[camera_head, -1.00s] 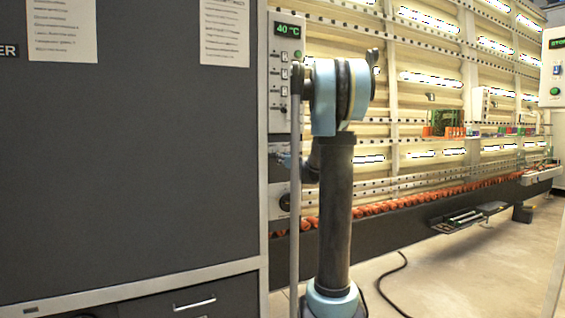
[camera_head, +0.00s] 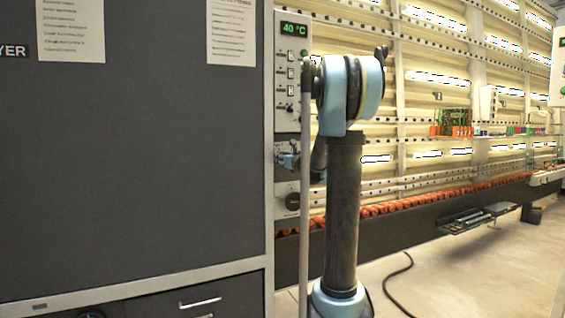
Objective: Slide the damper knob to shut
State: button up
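The control panel (camera_head: 291,85) is a narrow light strip beside the large dark machine door. It has a green "40 °C" display, several small switches, and a small dark control (camera_head: 290,107) below them. A round dark knob (camera_head: 292,201) sits lower on the panel. I cannot tell which of these is the damper knob; it may be hidden behind my arm. The end of my arm, with my gripper (camera_head: 287,160), is at the panel between the small control and the round knob. It is small and partly hidden by my arm, so its fingers and any contact are unclear.
The dark door (camera_head: 140,170) with paper sheets fills the left. A drawer with a metal handle (camera_head: 197,303) is below. A long lit rack with a row of orange rollers (camera_head: 420,203) runs back to the right. A black cable (camera_head: 398,275) lies on the open floor.

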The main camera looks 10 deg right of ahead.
jog(key=v, duration=1.2)
dwell(0.3)
jog(key=s+a+f+n+g+y, duration=0.1)
jog(key=s+a+f+n+g, duration=0.4)
jog(key=s+f+n, duration=0.4)
jog(key=s+a+f+n+g, duration=0.3)
jog(key=s+a+f+n, duration=0.3)
jog(key=s+n, duration=0.45)
jog(key=s+d+f+n+g+h, duration=0.2)
jog(key=s+d+f+n, duration=0.1)
jog(key=s, duration=0.4)
jog(key=s+d+f+n+g+h, duration=0.2)
jog(key=s+f+n, duration=0.3)
jog(key=s+f, duration=0.3)
jog(key=s+d+f+n+g+h, duration=0.2)
jog(key=s+d+f+n+g, duration=0.1)
jog(key=s, duration=0.5)
notch_tip(320, 180, down, 3)
jog(key=shift+d+f+n+h, duration=0.1)
jog(key=shift+d+n+h, duration=0.2)
jog(key=shift+d+n, duration=0.65)
jog(key=shift+a, duration=0.15)
